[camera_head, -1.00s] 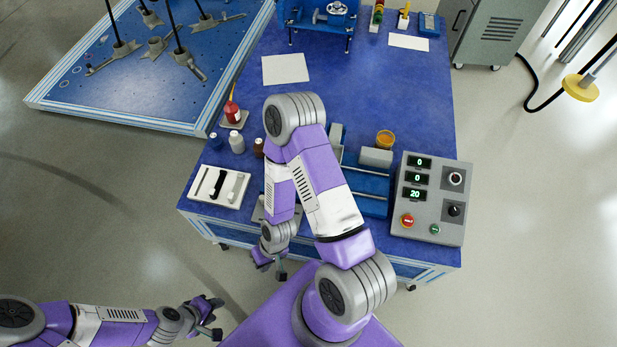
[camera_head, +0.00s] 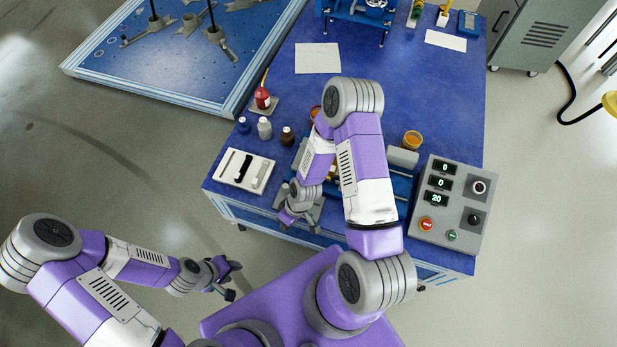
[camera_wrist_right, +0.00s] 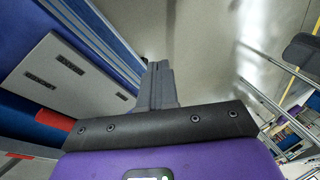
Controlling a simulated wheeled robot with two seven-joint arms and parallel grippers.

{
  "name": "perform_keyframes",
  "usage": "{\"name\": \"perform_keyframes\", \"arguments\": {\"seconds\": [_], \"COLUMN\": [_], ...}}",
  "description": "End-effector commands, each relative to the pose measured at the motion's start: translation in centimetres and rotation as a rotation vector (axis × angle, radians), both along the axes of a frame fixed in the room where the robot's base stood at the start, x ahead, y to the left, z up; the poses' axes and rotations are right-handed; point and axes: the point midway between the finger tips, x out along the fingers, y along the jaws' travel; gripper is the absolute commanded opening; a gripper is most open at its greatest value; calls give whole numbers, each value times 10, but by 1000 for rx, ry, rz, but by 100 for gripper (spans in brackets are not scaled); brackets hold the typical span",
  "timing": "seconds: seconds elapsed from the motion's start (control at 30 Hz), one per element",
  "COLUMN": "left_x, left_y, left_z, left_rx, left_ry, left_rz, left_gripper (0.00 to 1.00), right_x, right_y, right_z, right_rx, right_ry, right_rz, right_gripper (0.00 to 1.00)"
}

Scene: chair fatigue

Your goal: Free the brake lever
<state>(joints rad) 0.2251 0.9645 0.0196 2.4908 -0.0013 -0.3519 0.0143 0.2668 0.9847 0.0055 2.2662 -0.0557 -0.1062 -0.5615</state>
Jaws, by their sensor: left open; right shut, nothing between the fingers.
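I cannot pick out the brake lever for certain; my right arm covers part of the blue fixture (camera_head: 402,187) on the bench. A white tray (camera_head: 226,178) near the bench's left front corner holds a dark elongated part (camera_head: 244,166) and pale ones. My right gripper (camera_head: 298,222) is at the bench's front edge, right of the tray, shut and empty. In the right wrist view its grey fingers (camera_wrist_right: 158,85) are together. My left gripper (camera_head: 230,283) is open and empty over the floor, in front of and below the bench.
An orange-rimmed jar (camera_head: 412,140) stands behind the fixture. A grey control box (camera_head: 452,207) with displays and buttons sits at right.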

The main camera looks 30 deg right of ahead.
Motion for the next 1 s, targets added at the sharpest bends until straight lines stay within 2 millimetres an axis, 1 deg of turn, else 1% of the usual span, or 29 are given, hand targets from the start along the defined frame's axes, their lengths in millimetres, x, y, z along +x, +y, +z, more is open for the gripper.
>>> {"name": "perform_keyframes", "arguments": {"seconds": [0.03, 0.17, 0.3, 0.37, 0.5, 0.6, 0.7, 0.8, 0.9, 1.0], "left_x": [0, 0, 0, 0, 0, 0, 0, 0, 0, 0], "left_y": [0, 0, 0, 0, 0, 0, 0, 0, 0, 0], "left_z": [13, 30, 47, 55, 71, 81, 87, 91, 93, 92], "left_rx": [0, 0, 0, 0, 0, 0, 0, 0, 0, 0], "left_ry": [0, 0, 0, 0, 0, 0, 0, 0, 0, 0], "left_rz": [0, -1, -1, 0, 0, 0, 0, 0, 0, 0], "left_gripper": [42, 42, 42, 42, 42, 42, 42, 42, 42, 42], "right_x": [14, 41, 67, 77, 97, 108, 115, 119, 120, 120], "right_y": [-9, -31, -60, -73, -106, -128, -145, -157, -162, -164], "right_z": [9, 18, 32, 38, 56, 68, 79, 85, 88, 88], "right_rx": [-4, -7, -6, -2, 16, 38, 60, 79, 92, 97], "right_ry": [-40, -132, -222, -256, -327, -367, -394, -413, -423, -426], "right_rz": [116, 457, 810, 959, 1298, 1509, 1671, 1778, 1834, 1851], "right_gripper": [0, 0, 0, 0, 0, 0, 0, 0, 0, 0]}}
